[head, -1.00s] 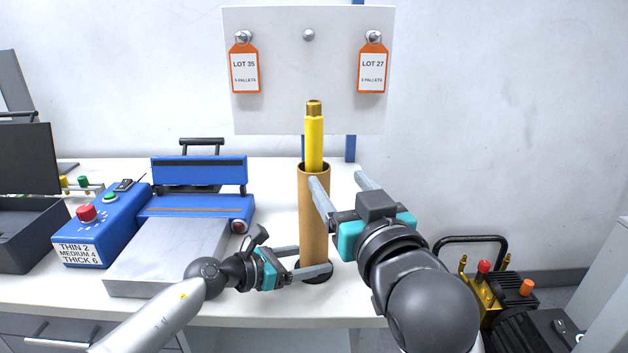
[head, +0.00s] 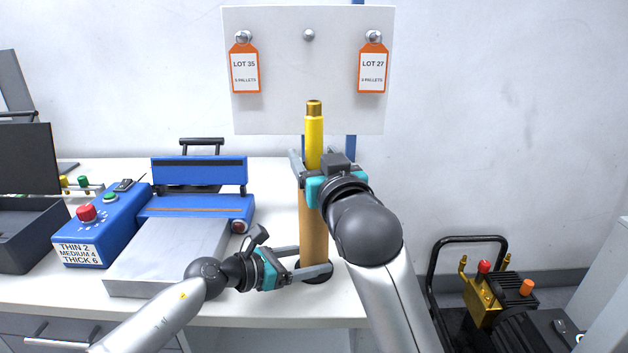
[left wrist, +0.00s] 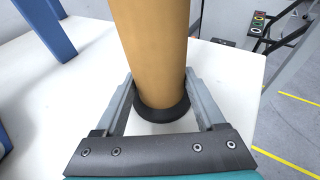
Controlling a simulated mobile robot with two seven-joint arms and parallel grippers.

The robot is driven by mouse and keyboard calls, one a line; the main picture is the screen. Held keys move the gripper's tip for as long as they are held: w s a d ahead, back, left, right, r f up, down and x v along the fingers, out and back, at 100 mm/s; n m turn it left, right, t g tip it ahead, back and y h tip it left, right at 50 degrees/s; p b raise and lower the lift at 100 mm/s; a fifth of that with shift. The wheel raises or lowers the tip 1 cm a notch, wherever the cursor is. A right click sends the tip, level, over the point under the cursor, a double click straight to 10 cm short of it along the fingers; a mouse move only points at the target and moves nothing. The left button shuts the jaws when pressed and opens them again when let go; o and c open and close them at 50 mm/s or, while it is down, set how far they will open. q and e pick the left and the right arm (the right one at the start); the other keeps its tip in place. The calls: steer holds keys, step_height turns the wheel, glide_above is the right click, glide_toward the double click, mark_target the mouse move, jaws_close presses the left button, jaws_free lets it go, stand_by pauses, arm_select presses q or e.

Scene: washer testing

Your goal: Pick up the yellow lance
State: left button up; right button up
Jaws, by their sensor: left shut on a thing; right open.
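The yellow lance (head: 314,140) stands upright with its brass-coloured tip on top, its lower part inside a tall brown tube (head: 313,232). The tube stands on a black base (head: 318,278) on the table. My left gripper (head: 316,260) is shut on the tube low down, one finger on each side; the left wrist view also shows the tube (left wrist: 152,50) between the fingers. My right gripper (head: 314,158) is open at the tube's upper end, its fingers on either side of the lance. The right gripper's body hides the tube's rim.
A blue machine with a grey plate (head: 165,257) and a blue control box (head: 105,225) stand on the table at left. A white board (head: 308,75) with two orange tags is behind the lance. A yellow and black machine (head: 495,300) stands at right, off the table.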

steer(key=shift+w+a, duration=0.15)
steer(key=shift+w, duration=0.4)
jaws_close()
stand_by(1.1)
